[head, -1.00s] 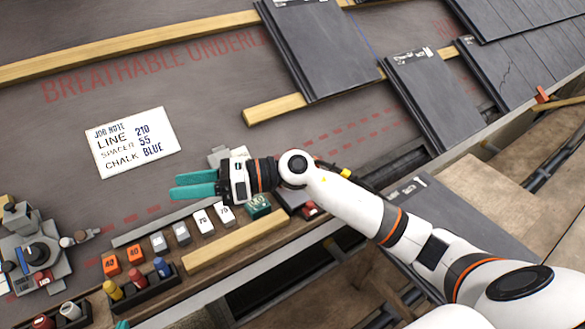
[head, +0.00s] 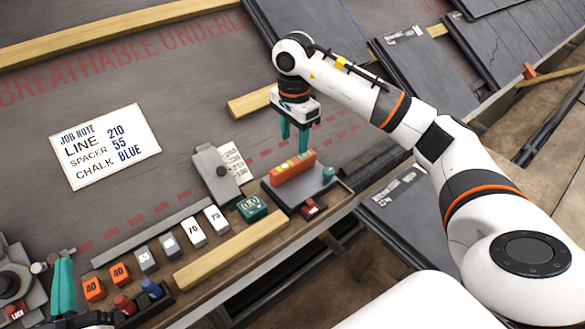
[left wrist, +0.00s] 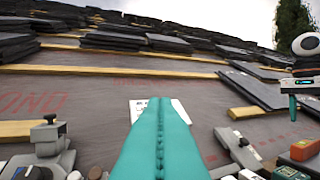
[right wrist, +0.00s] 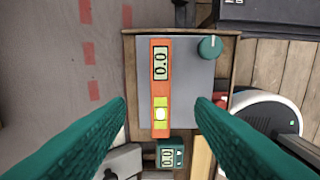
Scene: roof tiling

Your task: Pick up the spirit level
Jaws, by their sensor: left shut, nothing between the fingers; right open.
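The spirit level is an orange bar with a yellow-green vial and a small display. In the head view the spirit level (head: 292,168) lies on a dark grey plate (head: 318,188) on the wooden ledge. In the right wrist view the spirit level (right wrist: 160,85) runs lengthwise between the fingers. My right gripper (head: 294,148) is open just above it, fingers pointing down; in the right wrist view its teal fingers (right wrist: 162,108) stand either side, apart from it. My left gripper (head: 64,285) is shut and empty at the lower left; its fingers (left wrist: 160,105) fill the middle of the left wrist view.
A green display block (head: 252,207) and several numbered spacer blocks (head: 193,232) stand left of the plate. A grey device (head: 215,172) stands behind them. A wooden batten (head: 230,250) runs along the front edge. The job note (head: 104,146) lies on the underlay.

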